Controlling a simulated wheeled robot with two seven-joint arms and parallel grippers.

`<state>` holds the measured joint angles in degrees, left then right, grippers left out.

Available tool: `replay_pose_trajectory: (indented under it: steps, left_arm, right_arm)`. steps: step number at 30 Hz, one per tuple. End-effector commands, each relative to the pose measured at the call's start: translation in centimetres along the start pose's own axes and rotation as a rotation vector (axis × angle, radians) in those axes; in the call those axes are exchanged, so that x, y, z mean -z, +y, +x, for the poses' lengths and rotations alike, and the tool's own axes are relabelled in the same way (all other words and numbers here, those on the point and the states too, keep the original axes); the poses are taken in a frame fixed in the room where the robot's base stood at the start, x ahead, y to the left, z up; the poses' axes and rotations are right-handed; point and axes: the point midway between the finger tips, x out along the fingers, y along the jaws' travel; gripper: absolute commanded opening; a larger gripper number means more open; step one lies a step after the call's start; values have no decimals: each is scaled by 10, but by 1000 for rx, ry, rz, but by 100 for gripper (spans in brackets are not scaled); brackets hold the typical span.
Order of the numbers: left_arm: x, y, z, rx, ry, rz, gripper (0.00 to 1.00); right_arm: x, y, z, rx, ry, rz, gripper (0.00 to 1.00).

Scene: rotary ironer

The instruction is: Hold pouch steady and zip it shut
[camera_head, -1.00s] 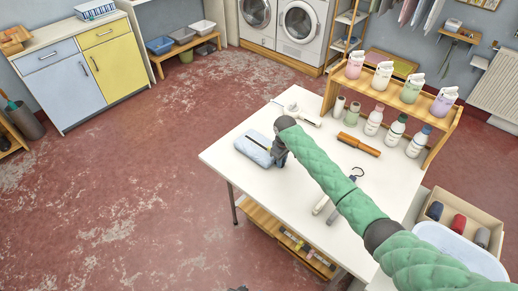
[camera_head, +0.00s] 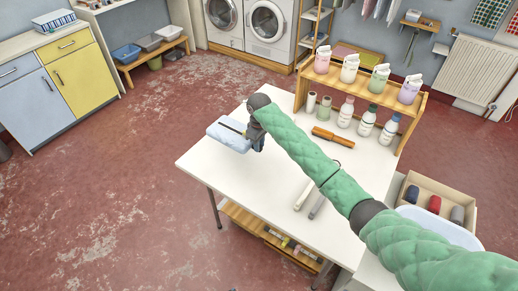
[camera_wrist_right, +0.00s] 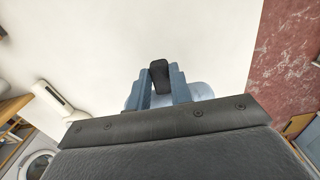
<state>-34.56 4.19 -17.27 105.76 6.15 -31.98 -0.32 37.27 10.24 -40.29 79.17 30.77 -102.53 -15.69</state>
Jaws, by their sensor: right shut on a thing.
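The pouch (camera_head: 228,137) is light blue with a dark strip along its top. It is near the left edge of the white table (camera_head: 225,185) in the head view and appears slightly raised, its far end overlapping the table edge. My right gripper (camera_head: 257,143) is at its right end. In the right wrist view, the gripper (camera_wrist_right: 159,85) is shut on a small dark piece (camera_wrist_right: 159,72) at the pouch, whose pale blue body (camera_wrist_right: 201,91) shows beside and behind the fingers. Whether that piece is the zip pull is unclear. My left gripper is not in view.
An orange-brown brush (camera_head: 333,136) and slim white and grey tools (camera_head: 304,195) lie on the table. A wooden shelf (camera_head: 392,93) with bottles stands at its back right. A box of rolled cloths (camera_head: 434,190) is at right. The table's front left is clear.

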Motion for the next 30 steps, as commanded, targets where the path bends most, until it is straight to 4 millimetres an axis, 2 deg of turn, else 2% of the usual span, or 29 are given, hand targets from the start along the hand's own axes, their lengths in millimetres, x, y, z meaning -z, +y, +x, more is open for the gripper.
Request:
replay_pose_trajectory:
  steps: [10, 21, 30]
  left_arm:
    - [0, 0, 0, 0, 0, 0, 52]
    - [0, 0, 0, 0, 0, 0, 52]
    - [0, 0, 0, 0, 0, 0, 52]
  right_arm:
    - [0, 0, 1, 0, 0, 0, 0]
    - [0, 0, 64, 0, 0, 0, 0]
    - [0, 0, 70, 0, 2, 0, 0]
